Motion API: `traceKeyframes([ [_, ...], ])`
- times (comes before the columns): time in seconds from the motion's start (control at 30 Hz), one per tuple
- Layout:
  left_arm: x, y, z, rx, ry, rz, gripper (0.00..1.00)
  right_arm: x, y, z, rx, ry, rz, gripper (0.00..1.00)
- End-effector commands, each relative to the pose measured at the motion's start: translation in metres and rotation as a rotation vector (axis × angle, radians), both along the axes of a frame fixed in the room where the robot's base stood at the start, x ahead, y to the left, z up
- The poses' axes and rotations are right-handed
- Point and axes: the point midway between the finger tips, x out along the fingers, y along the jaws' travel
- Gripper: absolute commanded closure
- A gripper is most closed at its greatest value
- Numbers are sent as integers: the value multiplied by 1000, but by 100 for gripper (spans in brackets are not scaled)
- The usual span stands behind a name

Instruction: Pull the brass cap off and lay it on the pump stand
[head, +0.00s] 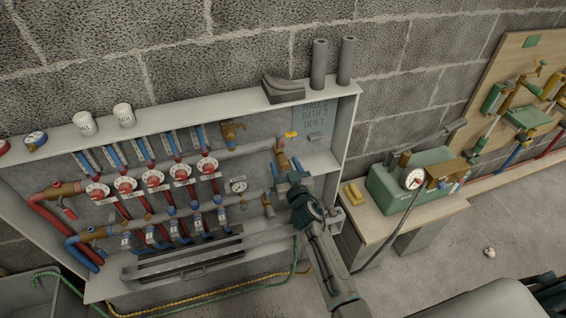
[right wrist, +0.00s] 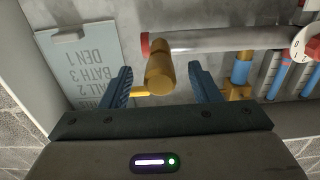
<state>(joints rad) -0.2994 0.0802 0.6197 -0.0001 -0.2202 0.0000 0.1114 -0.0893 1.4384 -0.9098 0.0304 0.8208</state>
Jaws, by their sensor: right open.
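The brass cap (right wrist: 161,80) appears as the rounded front end of a brass valve fitting in the right wrist view. It sits between my right gripper's (right wrist: 160,88) two blue fingers, with a gap on each side. In the head view the same fitting (head: 281,158) is at the right of the wall cabinet, and my open right gripper (head: 287,172) is at its lower end, partly hiding the cap. The pump stand (head: 375,228) has a pale wooden top and stands right of the cabinet. My left gripper is not in view.
A yellow lever (head: 291,134) is by the fitting. Red valves (head: 153,178) and a grey pipe (right wrist: 215,41) are nearby. A dark hose hangs by the stand.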

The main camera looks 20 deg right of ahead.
Motion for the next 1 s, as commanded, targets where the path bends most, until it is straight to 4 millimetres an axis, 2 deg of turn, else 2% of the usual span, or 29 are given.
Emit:
traceKeyframes([
  [0.7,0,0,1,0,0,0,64,0,0,0,0,0,0,44],
  [1.0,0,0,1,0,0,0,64,0,0,0,0,0,0,100],
])
